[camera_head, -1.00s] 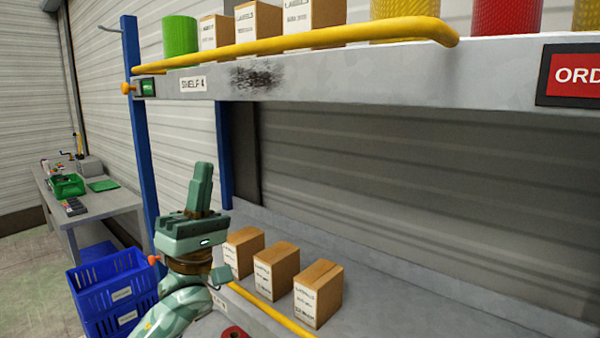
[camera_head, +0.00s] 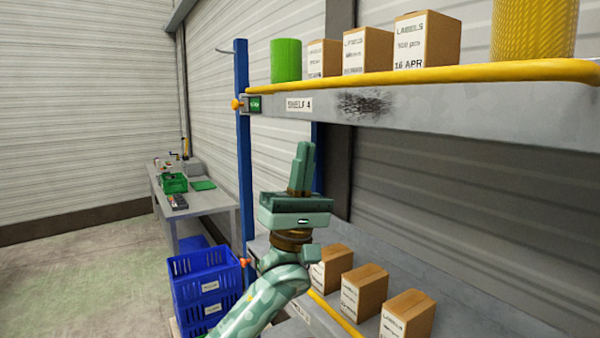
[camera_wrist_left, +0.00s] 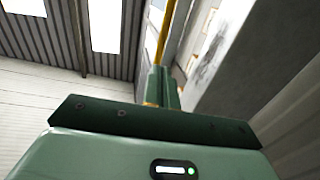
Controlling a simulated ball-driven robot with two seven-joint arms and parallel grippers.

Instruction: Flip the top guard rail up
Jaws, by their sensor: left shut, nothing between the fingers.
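The top guard rail (camera_head: 450,77) is a yellow bar along the front edge of the upper shelf (camera_head: 430,110). It lies low against that edge, and its right end is outside the head view. My left gripper (camera_head: 304,145) is shut and empty, fingers pointing up. In the head view it shows just below the upper shelf's left part, apart from the rail. In the left wrist view, the shut fingers (camera_wrist_left: 160,72) point up towards the yellow rail (camera_wrist_left: 166,30); I cannot tell the gap. My right gripper is not in view.
Label boxes (camera_head: 425,42), a green roll (camera_head: 286,60) and a yellow roll (camera_head: 535,30) stand behind the rail. A blue post (camera_head: 242,160) bears the shelf's left end. Boxes (camera_head: 364,292) stand on the lower shelf. Blue crates (camera_head: 205,285) are at lower left.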

